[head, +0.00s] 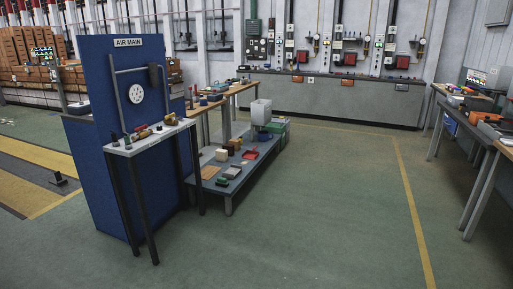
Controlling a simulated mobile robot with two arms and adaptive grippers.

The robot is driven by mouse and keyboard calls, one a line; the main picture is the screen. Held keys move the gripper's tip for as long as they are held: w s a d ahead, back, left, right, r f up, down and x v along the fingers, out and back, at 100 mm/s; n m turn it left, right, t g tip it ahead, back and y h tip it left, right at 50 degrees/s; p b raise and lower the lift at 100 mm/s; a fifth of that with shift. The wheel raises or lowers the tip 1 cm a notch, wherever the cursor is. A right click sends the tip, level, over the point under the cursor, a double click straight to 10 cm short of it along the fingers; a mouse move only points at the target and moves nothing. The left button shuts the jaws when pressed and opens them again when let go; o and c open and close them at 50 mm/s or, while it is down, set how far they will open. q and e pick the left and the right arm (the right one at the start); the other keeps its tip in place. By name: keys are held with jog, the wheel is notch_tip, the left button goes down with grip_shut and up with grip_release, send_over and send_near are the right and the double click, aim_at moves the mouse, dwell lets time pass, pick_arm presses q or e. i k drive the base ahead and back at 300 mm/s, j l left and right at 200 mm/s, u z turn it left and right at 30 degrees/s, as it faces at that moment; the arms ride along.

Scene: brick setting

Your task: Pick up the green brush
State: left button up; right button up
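I cannot pick out the green brush with certainty; the objects are small at this distance. A small dark green item (222,182) lies near the front end of the low bench (229,198). Another small green item (127,142) stands on the narrow table (150,139) in front of the blue panel. I cannot tell whether either one is a brush. Neither of my grippers shows in the head view.
The blue panel (105,75), marked AIR MAIN, stands behind the narrow table. Wooden workbenches (236,89) with tools stand behind the low bench. More worktables (483,132) stand at the right edge. The green floor (330,200) in the middle is clear.

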aim_at(220, 181)
jog(key=i+l, duration=0.15)
jog(key=i, duration=3.95)
jog(key=j+u, duration=0.05)
jog(key=j, duration=0.1)
